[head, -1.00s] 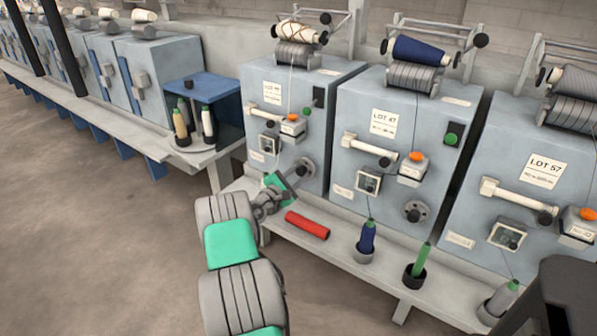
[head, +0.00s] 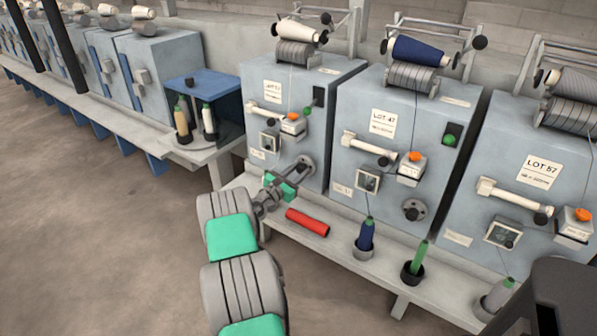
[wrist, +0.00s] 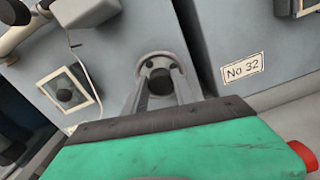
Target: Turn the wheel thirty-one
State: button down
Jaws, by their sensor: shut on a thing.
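The left machine (head: 290,85) has a small grey round wheel (head: 307,163) low on its front. I cannot read a number thirty-one on its plates. My gripper (head: 299,170), with a green hand body, reaches this wheel from the lower left. In the wrist view, my gripper's grey fingers (wrist: 160,97) are shut on the wheel (wrist: 158,60) at its middle. The wheel's rim and dark bolt holes show around and between them. The green body hides the lower part of that view.
The machine to the right (head: 395,130) has a similar free wheel (head: 415,210); its plate (wrist: 243,69) reads No 32. A red tube (head: 307,223) lies on the ledge below my gripper. A blue bobbin (head: 366,235) and a green one (head: 419,258) stand on the ledge.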

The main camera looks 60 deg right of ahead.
dwell(0.3)
jog(key=c, duration=1)
grip_release()
jog(key=a, duration=0.2)
jog(key=w+a, duration=0.1)
jog(key=a, duration=0.2)
jog(key=a+p, duration=0.1)
jog(key=a, duration=0.1)
jog(key=shift+w+a, duration=0.15)
jog(key=shift+a, duration=0.2)
